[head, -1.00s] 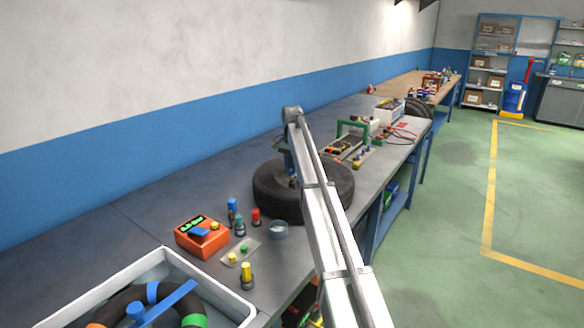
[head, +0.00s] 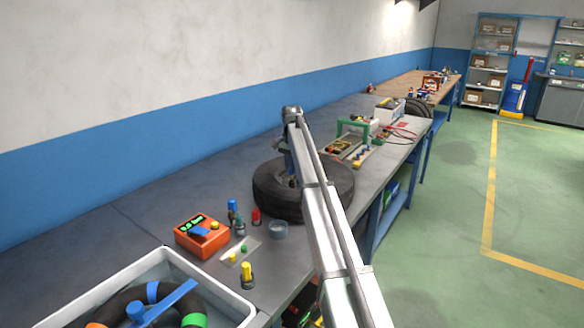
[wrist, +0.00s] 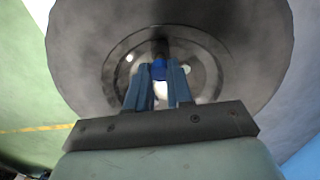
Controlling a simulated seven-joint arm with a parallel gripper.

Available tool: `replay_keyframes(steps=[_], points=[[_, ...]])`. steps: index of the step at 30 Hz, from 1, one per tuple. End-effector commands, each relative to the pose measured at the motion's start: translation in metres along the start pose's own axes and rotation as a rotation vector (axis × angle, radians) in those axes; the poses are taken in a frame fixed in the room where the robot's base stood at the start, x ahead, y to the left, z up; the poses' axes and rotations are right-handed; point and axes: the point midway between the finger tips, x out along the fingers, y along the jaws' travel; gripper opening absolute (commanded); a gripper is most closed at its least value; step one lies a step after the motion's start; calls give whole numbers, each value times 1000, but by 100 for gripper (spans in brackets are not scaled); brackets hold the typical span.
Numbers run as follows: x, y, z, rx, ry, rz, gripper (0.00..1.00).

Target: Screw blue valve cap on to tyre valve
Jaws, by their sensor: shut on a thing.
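The black tyre (head: 275,205) lies flat on the grey bench in the head view, and its round face and hub fill the wrist view (wrist: 90,50). My gripper (wrist: 160,72) is over the tyre's hub, its two blue fingers shut on the blue valve cap (wrist: 158,68). The dark tyre valve (wrist: 159,47) stands just beyond the cap, in line with it. The cap looks to be at the valve's end, but I cannot tell how far it is threaded. In the head view my arm hides part of the tyre, and the cap cannot be made out.
Left of the tyre are a red-orange gauge box (head: 201,236), a small tray (head: 240,250) with coloured caps, a small bowl (head: 279,231) and several capped valve posts. A white bin (head: 172,256) is at the front. A green-framed rack (head: 352,128) stands beyond the tyre.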

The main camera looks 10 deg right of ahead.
Motion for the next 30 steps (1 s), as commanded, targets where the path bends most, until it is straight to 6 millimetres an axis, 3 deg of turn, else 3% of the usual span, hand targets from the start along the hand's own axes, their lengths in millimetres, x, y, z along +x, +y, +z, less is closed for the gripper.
replay_keyframes(steps=[30], points=[[12,0,0,0,0,0,1]])
